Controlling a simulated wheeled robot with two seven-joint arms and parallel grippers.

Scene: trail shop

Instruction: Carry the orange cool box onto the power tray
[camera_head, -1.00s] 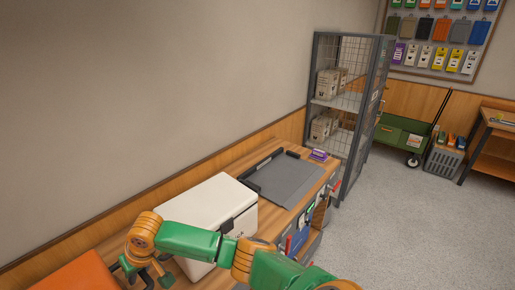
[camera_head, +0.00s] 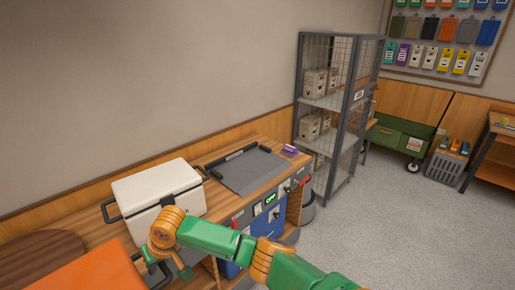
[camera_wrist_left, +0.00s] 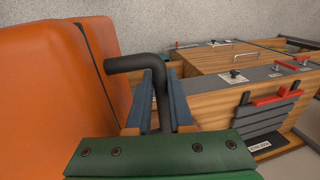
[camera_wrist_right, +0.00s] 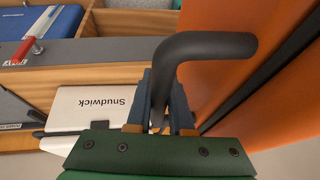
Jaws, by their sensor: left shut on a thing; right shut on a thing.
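The orange cool box (camera_head: 95,272) shows at the lower left of the head view, partly cut off by the frame. My right gripper (camera_wrist_right: 160,100) is shut on its dark bent handle (camera_wrist_right: 205,44) on one side. My left gripper (camera_wrist_left: 155,100) is shut on the opposite handle (camera_wrist_left: 135,63), with the orange wall (camera_wrist_left: 55,80) beside it; this gripper is outside the head view. The power tray, a flat dark grey tray (camera_head: 250,172) with black raised edges, lies on the wooden counter beyond the white cool box and looks empty.
A white cool box (camera_head: 150,187) with black handles stands on the counter between the orange box and the tray. A small purple item (camera_head: 290,150) lies beyond the tray. A dark round wooden top (camera_head: 40,258) is at left. A wire cage shelf (camera_head: 338,110) stands past the counter.

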